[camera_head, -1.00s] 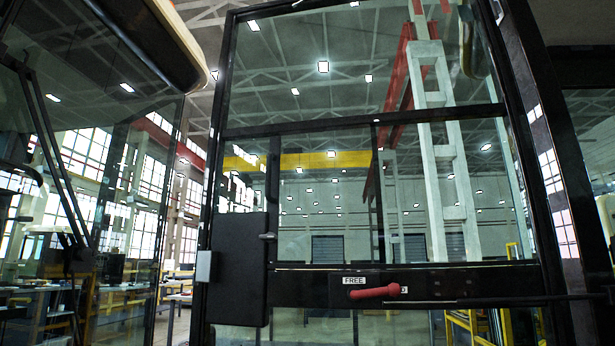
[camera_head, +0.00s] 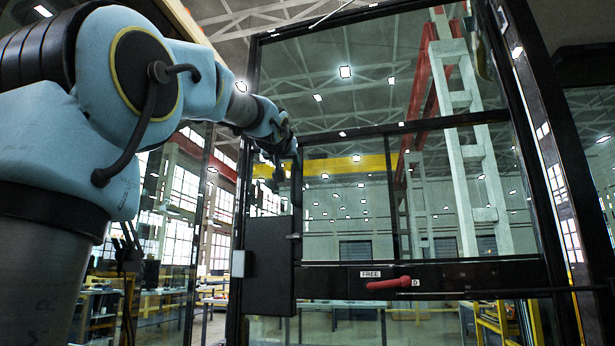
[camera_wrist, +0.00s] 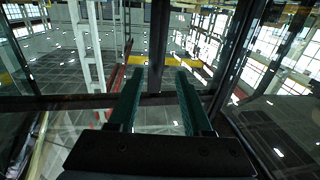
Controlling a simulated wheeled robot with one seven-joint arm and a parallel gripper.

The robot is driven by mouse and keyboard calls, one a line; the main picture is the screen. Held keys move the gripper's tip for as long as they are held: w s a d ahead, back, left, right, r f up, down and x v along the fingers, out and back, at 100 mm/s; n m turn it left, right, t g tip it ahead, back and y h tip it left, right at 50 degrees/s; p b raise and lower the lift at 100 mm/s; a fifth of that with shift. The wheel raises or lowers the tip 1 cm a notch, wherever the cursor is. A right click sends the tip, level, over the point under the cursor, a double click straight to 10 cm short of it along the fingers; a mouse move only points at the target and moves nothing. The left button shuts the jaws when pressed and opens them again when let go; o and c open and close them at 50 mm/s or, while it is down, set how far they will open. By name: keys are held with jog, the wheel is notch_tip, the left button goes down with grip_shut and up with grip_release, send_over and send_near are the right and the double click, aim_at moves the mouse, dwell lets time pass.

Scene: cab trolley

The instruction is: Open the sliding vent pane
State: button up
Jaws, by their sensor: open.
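The sliding vent pane (camera_head: 346,200) is the glass in the lower window of the cab door, below a black cross rail. It looks closed, though the clear glass makes this hard to tell. A dark upright bar (camera_head: 297,185) stands at its left edge. My gripper (camera_wrist: 160,76) is open and empty, with its two green fingers apart in the wrist view. A dark upright bar (camera_wrist: 159,45) shows between and beyond the fingertips; I cannot tell contact. In the head view my arm's end is near the window's upper left corner, its fingers hard to make out.
A red handle (camera_head: 388,284) beside a FREE label sits on the door's lower rail. A black box (camera_head: 269,265) is fixed at the door's left side. The black door frame (camera_head: 545,150) bounds the right. Space before the glass right of my arm looks clear.

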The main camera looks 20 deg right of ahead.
aim_at(293, 175)
jog(key=p+x, duration=0.6)
jog(key=x, duration=0.3)
jog(key=shift+w, duration=0.25)
jog(key=shift+w+d+f, duration=0.1)
jog(key=shift+w+d, duration=0.1)
jog(key=shift+w, duration=0.15)
grip_shut()
dwell(0.8)
